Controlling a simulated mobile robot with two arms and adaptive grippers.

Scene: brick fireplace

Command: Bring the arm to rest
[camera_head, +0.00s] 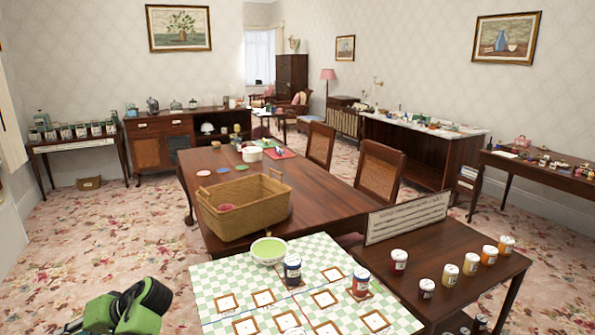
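A green and black part of one of my arms shows at the lower left edge, over the floral carpet and left of the checked board (215,278). No gripper fingers can be made out on it. My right arm and gripper are not in the picture. I see nothing held. The board carries square outlined cards, a dark-blue-labelled jar (292,270) and a second jar (361,284) on a square. A green-and-white bowl (269,250) stands at its far edge.
A wicker basket (245,212) sits on the long wooden table (330,200) beyond the board. Several small jars stand on the dark table (450,240) at right, near an upright sign (406,218). Carpet (90,240) at left is open.

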